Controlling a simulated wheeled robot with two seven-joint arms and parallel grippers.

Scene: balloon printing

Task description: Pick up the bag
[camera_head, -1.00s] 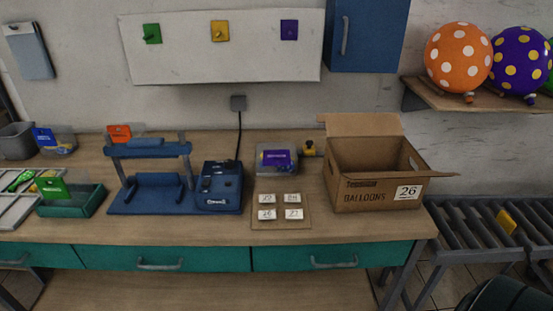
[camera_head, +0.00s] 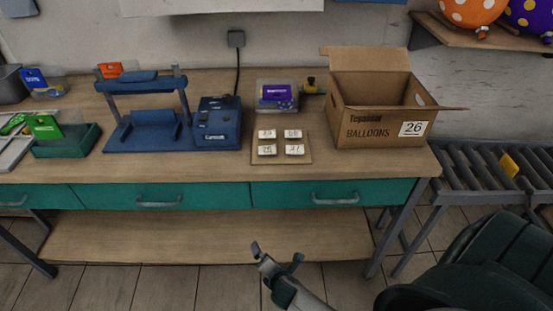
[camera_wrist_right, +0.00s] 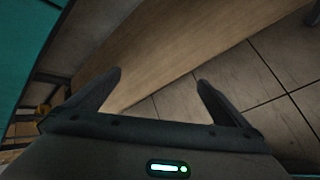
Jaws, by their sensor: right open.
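No single thing is plainly marked as the bag. In the head view, a flat green packet (camera_head: 45,127) stands in a green tray at the left, and a purple packet (camera_head: 277,91) lies in a clear bin at the back. A small yellow packet (camera_head: 508,165) rests on the roller conveyor. My right gripper (camera_head: 277,256) is open and empty in front of the table, lower than its top. In the right wrist view its fingers (camera_wrist_right: 160,80) are spread, with the lower shelf and tiled floor beyond. My left gripper is out of view.
An open cardboard box (camera_head: 375,125) labelled BALLOONS 26 stands on the table's right. A blue press (camera_head: 150,120) and several numbered cards on a wooden board (camera_head: 281,158) stand left of it. The lower shelf (camera_head: 210,236) looks bare.

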